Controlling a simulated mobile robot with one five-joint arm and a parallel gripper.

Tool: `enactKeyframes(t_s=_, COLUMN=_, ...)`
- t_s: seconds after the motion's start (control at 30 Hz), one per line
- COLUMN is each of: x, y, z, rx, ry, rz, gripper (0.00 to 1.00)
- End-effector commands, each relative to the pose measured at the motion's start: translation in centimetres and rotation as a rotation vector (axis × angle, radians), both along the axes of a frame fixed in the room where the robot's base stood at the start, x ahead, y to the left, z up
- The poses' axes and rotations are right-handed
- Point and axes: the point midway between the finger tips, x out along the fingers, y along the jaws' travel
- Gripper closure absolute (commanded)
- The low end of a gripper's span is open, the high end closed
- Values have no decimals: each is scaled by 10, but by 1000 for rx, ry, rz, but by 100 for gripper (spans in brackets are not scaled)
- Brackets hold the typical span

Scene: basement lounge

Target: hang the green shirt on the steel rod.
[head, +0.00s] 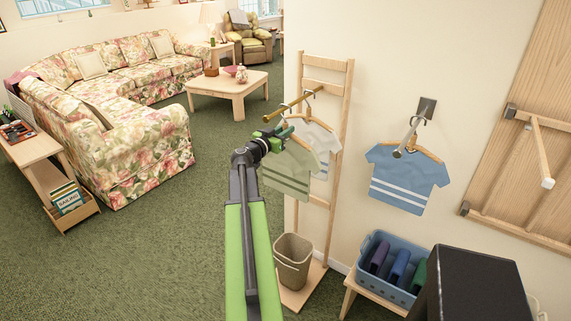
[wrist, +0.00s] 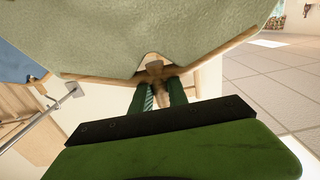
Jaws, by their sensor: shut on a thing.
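The steel rod (head: 406,140) juts from a dark wall plate to the right, apart from my gripper. A blue shirt (head: 408,178) hangs on it. A grey rod with a square plate shows at left in the wrist view (wrist: 50,108).
A brass rod (head: 290,104) on a wooden rack (head: 343,120) carries a white shirt (head: 320,140) behind the green one. Below stand a bin (head: 292,256), a blue crate (head: 374,272) and a black box (head: 475,285). A wooden wall frame (head: 525,120) is at right. Open carpet lies left.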

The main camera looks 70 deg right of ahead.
Motion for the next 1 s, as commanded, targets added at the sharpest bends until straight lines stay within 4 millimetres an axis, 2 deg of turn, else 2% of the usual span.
enactKeyframes(t_s=0.27, x=0, y=0, z=5, rx=0, ry=0, rz=0, gripper=100)
enactKeyframes(t_s=0.43, x=0, y=1, z=23, rx=0, ry=0, rz=0, gripper=100)
enactKeyframes(t_s=0.5, x=3, y=18, z=15, rx=0, ry=0, rz=1, gripper=100)
enactKeyframes(t_s=0.8, x=23, y=96, z=15, rx=0, ry=0, rz=3, gripper=100)
enactKeyframes(t_s=1.0, x=36, y=141, z=15, rx=0, ry=0, rz=3, gripper=100)
